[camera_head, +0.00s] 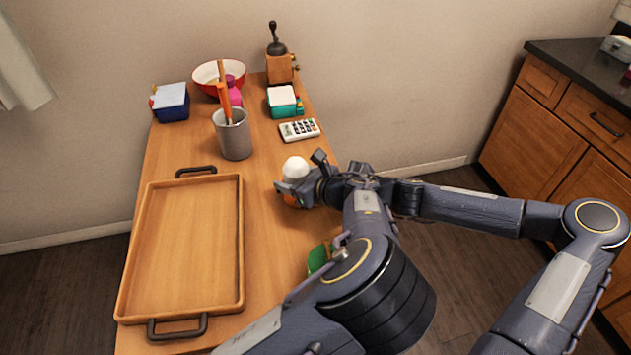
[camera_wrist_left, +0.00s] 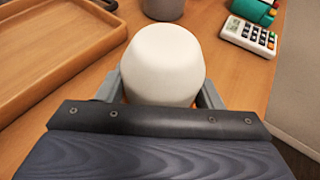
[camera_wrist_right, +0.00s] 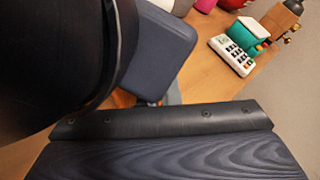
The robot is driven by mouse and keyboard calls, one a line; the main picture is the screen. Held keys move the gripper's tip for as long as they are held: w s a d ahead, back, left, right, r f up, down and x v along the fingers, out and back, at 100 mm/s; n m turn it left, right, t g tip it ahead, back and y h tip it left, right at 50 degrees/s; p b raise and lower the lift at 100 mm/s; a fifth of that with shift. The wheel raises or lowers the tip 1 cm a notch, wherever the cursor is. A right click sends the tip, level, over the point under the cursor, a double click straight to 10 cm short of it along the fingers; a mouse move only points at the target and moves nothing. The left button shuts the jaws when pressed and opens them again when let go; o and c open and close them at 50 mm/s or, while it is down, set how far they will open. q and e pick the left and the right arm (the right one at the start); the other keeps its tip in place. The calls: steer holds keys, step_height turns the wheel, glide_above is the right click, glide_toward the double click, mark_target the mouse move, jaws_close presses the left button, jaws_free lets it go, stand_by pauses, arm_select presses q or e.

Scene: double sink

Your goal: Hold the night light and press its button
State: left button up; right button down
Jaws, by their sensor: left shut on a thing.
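The night light (camera_head: 295,168) has a white rounded top and an orange lower part. It is over the right side of the wooden table. My left gripper (camera_head: 297,188) is shut on it, with one finger on each side. In the left wrist view the white top (camera_wrist_left: 165,60) stands up between the two grey fingers and hides what is below. No button can be made out. My right gripper (camera_wrist_right: 160,100) is close beside the left one; in the right wrist view a dark arm part and a blue-grey block cover most of its fingers, so its opening is unclear.
A wooden tray (camera_head: 240,245) with dark handles fills the table's left front. A grey cup (camera_head: 235,140), calculator (camera_head: 299,130), red-white bowl (camera_head: 207,73), blue box (camera_head: 171,108), teal box (camera_head: 283,108) and grinder (camera_head: 280,68) stand behind. A green item (camera_head: 317,259) is partly hidden by my arm.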

steer(key=shift+s+a+r, duration=0.3)
steer(key=shift+a, duration=0.1)
steer(key=shift+d+r, duration=0.1)
steer(key=shift+d, duration=0.7)
steer(key=shift+w+d+f, duration=0.1)
steer(key=shift+w+d, duration=0.1)
steer(key=shift+d, duration=0.7)
steer(key=shift+w+d+f, duration=0.1)
steer(key=shift+w+d, duration=0.05)
steer(key=shift+d, duration=0.75)
steer(key=shift+w+d, duration=0.2)
steer(key=shift+d, duration=0.7)
steer(key=d, duration=0.2)
steer(key=w+d, duration=0.1)
steer(key=d, duration=0.1)
steer(key=shift+f, duration=0.1)
stand_by(0.4)
